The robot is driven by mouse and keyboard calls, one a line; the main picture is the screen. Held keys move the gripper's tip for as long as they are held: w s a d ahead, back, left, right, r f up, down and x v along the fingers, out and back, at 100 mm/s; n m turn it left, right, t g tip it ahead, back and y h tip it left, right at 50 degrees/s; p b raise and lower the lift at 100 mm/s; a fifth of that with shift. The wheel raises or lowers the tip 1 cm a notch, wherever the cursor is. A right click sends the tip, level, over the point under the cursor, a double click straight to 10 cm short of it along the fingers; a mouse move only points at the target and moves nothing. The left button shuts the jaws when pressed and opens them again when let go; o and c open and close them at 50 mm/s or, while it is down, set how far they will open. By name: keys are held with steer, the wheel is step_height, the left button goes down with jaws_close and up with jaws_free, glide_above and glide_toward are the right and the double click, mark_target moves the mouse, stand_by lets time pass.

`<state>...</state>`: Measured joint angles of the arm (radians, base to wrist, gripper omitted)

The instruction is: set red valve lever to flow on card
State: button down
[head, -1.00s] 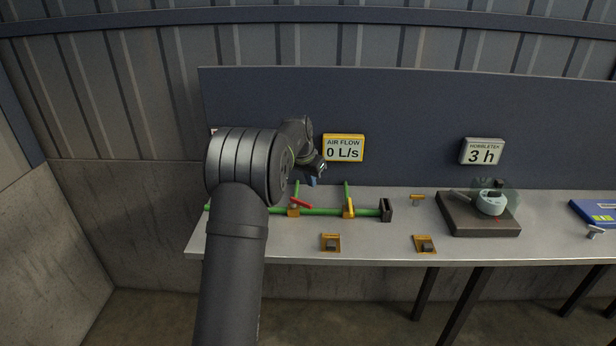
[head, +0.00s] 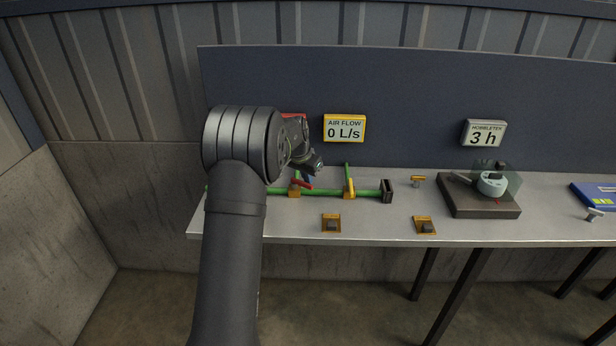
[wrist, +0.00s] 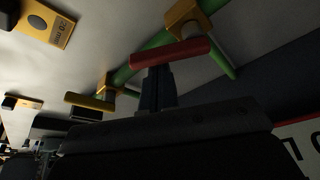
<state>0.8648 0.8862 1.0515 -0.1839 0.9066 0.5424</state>
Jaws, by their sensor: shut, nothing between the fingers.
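The red valve lever (head: 304,184) sits on the left yellow valve of a green pipe (head: 325,193) on the bench. In the wrist view the red lever (wrist: 170,52) lies across the pipe's side, just past my fingertips. My gripper (wrist: 157,75) is shut and empty, its tips close against the lever; I cannot tell if they touch. The air flow display (head: 344,128) reads 0 L/s.
A second valve with a yellow lever (head: 349,188) stands right of the red one. A black end block (head: 386,190) closes the pipe. Two yellow-based switches (head: 331,223) sit in front. A dark block with a grey device (head: 480,205) stands farther right.

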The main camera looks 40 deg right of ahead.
steer(key=shift+s+a+m, duration=0.25)
steer(key=shift+a+m, duration=0.45)
steer(key=shift+a, duration=0.2)
steer(key=shift+d, duration=0.15)
